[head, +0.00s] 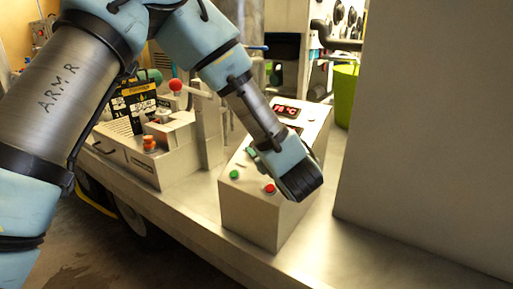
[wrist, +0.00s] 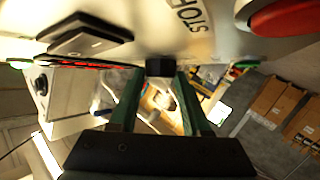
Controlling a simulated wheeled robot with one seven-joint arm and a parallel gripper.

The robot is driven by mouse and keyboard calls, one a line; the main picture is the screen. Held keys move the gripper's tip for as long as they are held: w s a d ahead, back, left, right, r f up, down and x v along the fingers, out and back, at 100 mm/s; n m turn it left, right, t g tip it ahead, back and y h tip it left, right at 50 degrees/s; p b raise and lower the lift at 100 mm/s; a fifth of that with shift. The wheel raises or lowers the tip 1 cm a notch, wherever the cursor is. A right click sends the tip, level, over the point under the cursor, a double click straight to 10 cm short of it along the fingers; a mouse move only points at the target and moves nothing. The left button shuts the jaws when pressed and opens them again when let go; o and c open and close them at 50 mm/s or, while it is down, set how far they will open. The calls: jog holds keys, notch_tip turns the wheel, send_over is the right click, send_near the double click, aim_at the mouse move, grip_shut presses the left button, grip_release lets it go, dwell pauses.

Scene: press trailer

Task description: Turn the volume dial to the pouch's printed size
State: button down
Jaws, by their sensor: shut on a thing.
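My gripper (head: 298,180) is over the sloped panel of a beige control box (head: 262,225), and its fingers are hidden there. In the wrist view its two green fingers (wrist: 160,76) are on either side of a small dark knob, the volume dial (wrist: 160,65), at the panel. The dial's scale and pointer cannot be read. A black and yellow printed pouch (head: 138,101) stands upright on the machine at the left in the head view. Its printed size is too small to read.
The box carries a red display (head: 286,110) reading about 78 °C, green buttons (head: 234,174) and a red button (head: 269,188). A machine with a red-knobbed lever (head: 176,86) stands to the left. A grey wall panel (head: 430,140) closes off the right.

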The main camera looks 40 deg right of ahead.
jog(key=n+y+p, duration=0.1)
jog(key=n+y, duration=0.1)
jog(key=n+y+p, duration=0.1)
jog(key=n+y, duration=0.1)
jog(key=d+r+n+g+y+p, duration=0.1)
jog(key=n+y, duration=0.1)
jog(key=n+y+p, duration=0.1)
jog(key=n+g+y, duration=0.1)
jog(key=n+g+p, duration=0.1)
jog(key=shift+w+d+r+y+p, duration=0.1)
jog(key=shift+w+d+y+p, duration=0.05)
jog(key=shift+d+y+p, duration=0.2)
jog(key=shift+w+n+g+y+p, duration=0.15)
jog(key=shift+n+g+y+p, duration=0.65)
jog(key=shift+n+g+y, duration=0.15)
jog(key=shift+n, duration=0.25)
jog(key=shift+c, duration=1.8)
grip_release()
jog(key=shift+d, duration=0.1)
jog(key=b+v, duration=0.2)
jog(key=v, duration=0.8)
jog(key=shift+s+r+b, duration=0.2)
jog(key=shift+b, duration=0.15)
